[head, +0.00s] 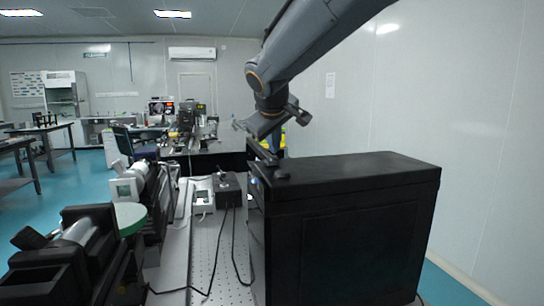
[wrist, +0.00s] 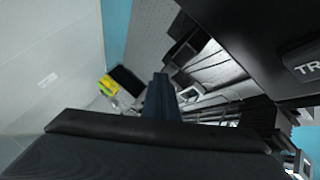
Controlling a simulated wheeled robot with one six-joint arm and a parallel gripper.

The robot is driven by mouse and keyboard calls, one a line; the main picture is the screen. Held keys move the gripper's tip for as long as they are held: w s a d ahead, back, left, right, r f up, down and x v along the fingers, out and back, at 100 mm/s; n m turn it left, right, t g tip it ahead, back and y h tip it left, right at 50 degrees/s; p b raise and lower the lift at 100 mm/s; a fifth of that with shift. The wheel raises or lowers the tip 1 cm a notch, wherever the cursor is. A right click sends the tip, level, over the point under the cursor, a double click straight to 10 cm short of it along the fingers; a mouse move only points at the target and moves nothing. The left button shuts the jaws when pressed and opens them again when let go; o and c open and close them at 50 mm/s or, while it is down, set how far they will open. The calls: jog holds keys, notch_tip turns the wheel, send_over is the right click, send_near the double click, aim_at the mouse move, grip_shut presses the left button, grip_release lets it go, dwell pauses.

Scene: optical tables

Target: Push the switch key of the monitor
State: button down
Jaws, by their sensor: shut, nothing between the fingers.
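A large black case (head: 355,225) stands at the right in the head view, and its narrow front faces left. I cannot make out a switch key on it. My gripper (head: 264,154) is shut and empty at the top front edge of this case; I cannot tell whether it touches. In the wrist view my gripper (wrist: 160,97) shows as a dark upright shape at the middle. Far-off lit monitor screens (head: 161,108) stand on a desk at the back. A small device with a screen (head: 124,189) stands at the left; which one is the task's monitor is unclear.
A perforated optical table (head: 207,258) lies left of the case, with a small black box (head: 227,188) and cables on it. Black instruments (head: 75,250) crowd its left side. A white wall (head: 470,130) stands close on the right. Open blue floor (head: 35,215) lies at far left.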

aim_at(274, 157)
notch_tip(274, 157, up, 6)
jog(key=p, duration=0.4)
jog(key=shift+p, duration=0.35)
